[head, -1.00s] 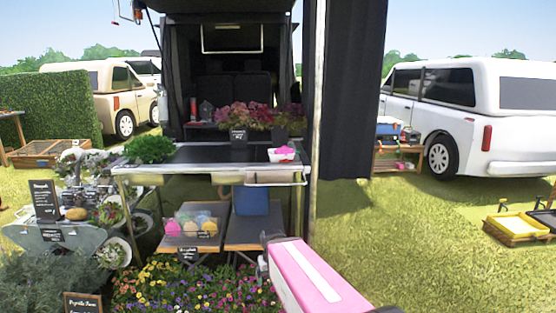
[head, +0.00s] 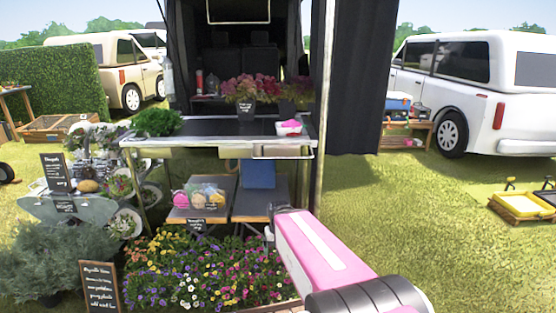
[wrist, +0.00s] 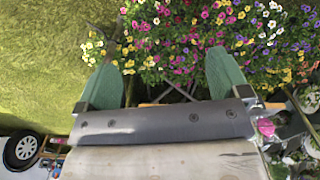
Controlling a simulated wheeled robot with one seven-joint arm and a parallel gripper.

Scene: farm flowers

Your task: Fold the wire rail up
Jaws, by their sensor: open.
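The display table (head: 190,141) stands behind the flower bed in the head view, with a pale front edge. A pale wire rail (head: 283,151) appears to hang along the right part of that edge, below the top; its thin wires are too small to make out. My gripper (wrist: 163,56) is open and empty in the wrist view, its two green fingers wide apart. In the head view my pink arm reaches in below the table's right corner, and the fingers are mostly hidden.
Flowers (head: 200,270) fill the ground before the table. Low benches (head: 262,205) with colourful balls stand beneath it. A pole (head: 324,110) and black curtain (head: 357,80) stand right of the table. A small red-and-white bowl (head: 289,127) sits on top.

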